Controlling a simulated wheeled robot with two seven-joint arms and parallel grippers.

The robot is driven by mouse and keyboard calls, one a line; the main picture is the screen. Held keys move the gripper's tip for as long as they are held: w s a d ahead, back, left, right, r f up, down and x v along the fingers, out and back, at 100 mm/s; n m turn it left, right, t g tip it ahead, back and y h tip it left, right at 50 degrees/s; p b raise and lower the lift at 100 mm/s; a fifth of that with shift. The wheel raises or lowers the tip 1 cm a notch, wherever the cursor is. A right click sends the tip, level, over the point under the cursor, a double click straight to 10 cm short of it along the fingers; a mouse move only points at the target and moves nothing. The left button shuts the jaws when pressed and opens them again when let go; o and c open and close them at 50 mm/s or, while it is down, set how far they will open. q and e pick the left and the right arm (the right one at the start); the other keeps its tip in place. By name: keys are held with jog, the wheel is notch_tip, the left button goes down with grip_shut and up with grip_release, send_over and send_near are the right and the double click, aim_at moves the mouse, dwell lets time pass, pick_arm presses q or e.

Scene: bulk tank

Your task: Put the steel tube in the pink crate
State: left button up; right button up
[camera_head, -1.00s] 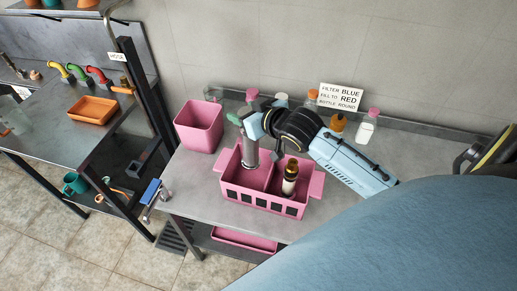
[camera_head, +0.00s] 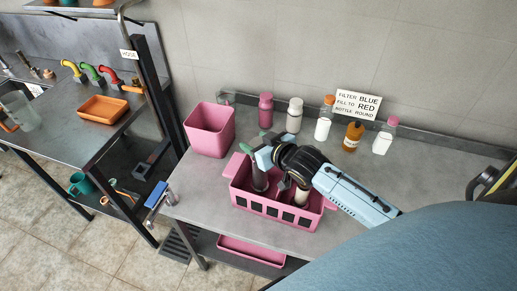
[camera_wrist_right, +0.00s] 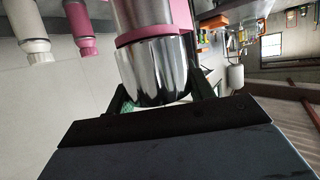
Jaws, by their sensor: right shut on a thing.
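The steel tube (camera_head: 260,181) is a grey cylinder, upright in the left compartment of the pink crate (camera_head: 270,209) in the head view. My right gripper (camera_head: 259,162) is shut on its upper part. In the right wrist view the tube (camera_wrist_right: 155,72) shows as a shiny chrome end with a pink band, between the fingers. The crate wall hides the tube's lower end, so I cannot tell whether it touches the floor. A bottle (camera_head: 300,197) stands in the crate's right compartment, partly covered by my wrist. My left gripper is not in view.
A pink bin (camera_head: 209,131) stands behind the crate at left. Several bottles, including an amber one (camera_head: 353,136), line the back beside a sign (camera_head: 358,104). A blue-handled metal item (camera_head: 156,195) is at the table's left edge. Bare tabletop (camera_head: 430,170) lies at right.

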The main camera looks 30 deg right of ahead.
jog(key=shift+f, duration=1.65)
jog(key=o, duration=1.5)
jog(key=shift+c, duration=0.2)
jog(key=shift+s, duration=0.15)
jog(key=v, duration=1.2)
